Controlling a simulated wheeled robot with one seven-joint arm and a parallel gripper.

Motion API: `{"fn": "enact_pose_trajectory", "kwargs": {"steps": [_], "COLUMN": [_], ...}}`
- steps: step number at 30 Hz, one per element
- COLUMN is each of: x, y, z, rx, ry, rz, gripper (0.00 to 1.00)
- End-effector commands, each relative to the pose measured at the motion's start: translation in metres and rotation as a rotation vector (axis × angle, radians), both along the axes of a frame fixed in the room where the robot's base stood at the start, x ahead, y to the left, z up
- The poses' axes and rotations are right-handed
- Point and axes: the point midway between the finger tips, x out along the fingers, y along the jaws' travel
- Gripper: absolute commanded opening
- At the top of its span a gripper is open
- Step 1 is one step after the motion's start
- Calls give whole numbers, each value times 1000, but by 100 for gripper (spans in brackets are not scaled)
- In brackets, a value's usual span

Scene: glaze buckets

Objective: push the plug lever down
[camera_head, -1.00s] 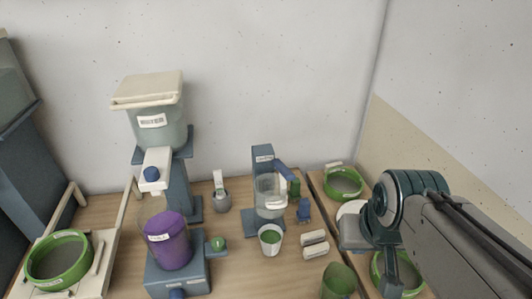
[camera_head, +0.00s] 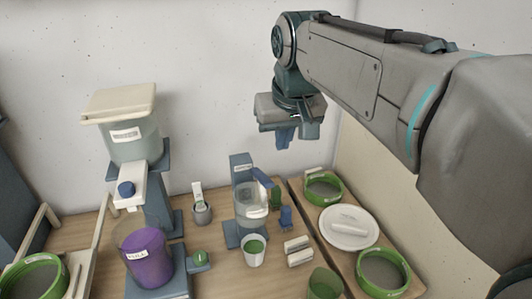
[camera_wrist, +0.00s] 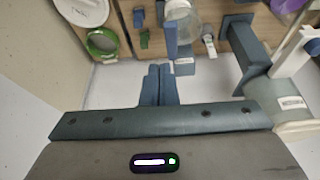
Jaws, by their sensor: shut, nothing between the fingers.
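A small blue stand (camera_head: 240,162) with a white label stands on the wooden table and holds a clear vessel (camera_head: 250,198). A blue bar that looks like the plug lever (camera_head: 263,178) slopes down to the right from beside the stand's top. In the wrist view the bar (camera_wrist: 171,40) lies beyond my fingertips, next to the vessel. My gripper (camera_head: 284,139) is raised in the air, above and right of the stand. Its two blue fingers point down and are shut together, empty; they also show in the wrist view (camera_wrist: 159,84). They appear clear of the bar.
A white cup (camera_head: 253,250) with green contents stands below the vessel. A taller dispenser (camera_head: 160,205) and a purple bucket (camera_head: 147,257) stand at left. Green-rimmed sieves (camera_head: 323,187) and a white plate (camera_head: 348,228) are at right. A wall is behind.

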Motion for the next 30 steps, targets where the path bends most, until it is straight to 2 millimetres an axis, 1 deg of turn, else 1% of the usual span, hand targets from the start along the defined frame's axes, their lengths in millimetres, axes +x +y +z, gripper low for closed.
{"fn": "enact_pose_trajectory", "kwargs": {"steps": [1,3,6,15,19,23,26,30], "x": [8,14,19,20,21,25,31,42], "y": [9,17,23,24,24,25,27,30], "z": [7,14,21,22,20,8,-9,-37], "rx": [5,9,13,13,13,12,12,12], "ry": [-2,-3,-4,-5,-4,-1,0,0], "rz": [16,32,43,45,45,44,44,45], "gripper": [0,0,0,0,0,0,0,0]}}
